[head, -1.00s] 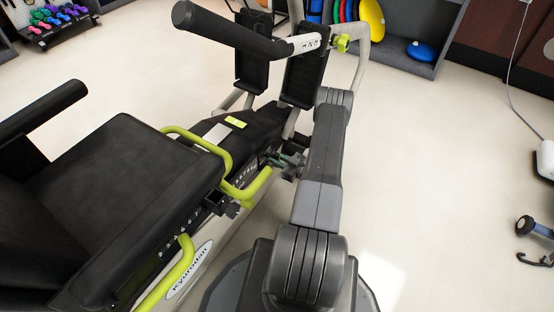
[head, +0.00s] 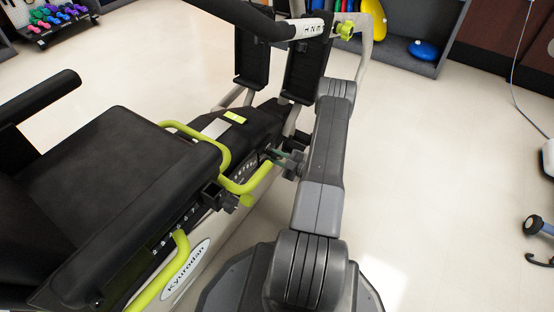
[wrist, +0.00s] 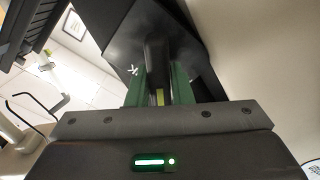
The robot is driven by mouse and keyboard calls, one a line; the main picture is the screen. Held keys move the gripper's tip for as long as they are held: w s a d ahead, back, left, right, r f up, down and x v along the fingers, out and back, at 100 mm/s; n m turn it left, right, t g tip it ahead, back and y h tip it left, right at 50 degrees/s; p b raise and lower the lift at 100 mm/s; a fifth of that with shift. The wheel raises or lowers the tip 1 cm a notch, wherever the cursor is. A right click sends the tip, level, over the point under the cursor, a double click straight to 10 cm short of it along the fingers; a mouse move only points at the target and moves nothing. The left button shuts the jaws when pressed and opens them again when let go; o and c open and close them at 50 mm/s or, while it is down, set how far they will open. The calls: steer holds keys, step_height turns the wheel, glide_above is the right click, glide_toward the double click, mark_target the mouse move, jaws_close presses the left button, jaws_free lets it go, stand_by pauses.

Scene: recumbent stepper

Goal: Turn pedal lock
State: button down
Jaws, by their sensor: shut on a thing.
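The recumbent stepper (head: 235,150) fills the middle and left of the head view. My gripper (head: 272,155) reaches its dark side panel, just beyond the lime-green handle loop. In the wrist view, the green pads of my gripper (wrist: 160,92) are shut on a dark, narrow lever, which I take to be the pedal lock (wrist: 158,58). It stands out from a black housing (wrist: 125,45). A small yellow-green patch shows between the pads. In the head view the lock is too small and covered to make out.
The lime-green handle (head: 245,185) and the black seat (head: 115,155) are left of my arm. The two black foot pedals (head: 302,75) stand beyond it, near a yellow-green knob (head: 345,30). The floor to the right is mostly clear.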

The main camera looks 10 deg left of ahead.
steer(key=n+b, duration=0.1)
steer(key=n, duration=0.1)
steer(key=n+b, duration=0.1)
steer(key=n, duration=0.1)
steer(key=shift+s+f+n, duration=0.1)
steer(key=shift+f+n, duration=0.1)
steer(key=shift+n, duration=0.1)
steer(key=shift+f+n, duration=0.1)
steer(key=shift+n, duration=2.1)
steer(key=c, duration=1.3)
jaws_free()
steer(key=shift+d, duration=0.1)
steer(key=p+v, duration=0.3)
steer(key=v, duration=1)
steer(key=shift+s+d+p, duration=0.15)
steer(key=shift+d+p, duration=0.15)
steer(key=b+x, duration=0.3)
steer(key=x, duration=1.1)
steer(key=shift+b, duration=0.4)
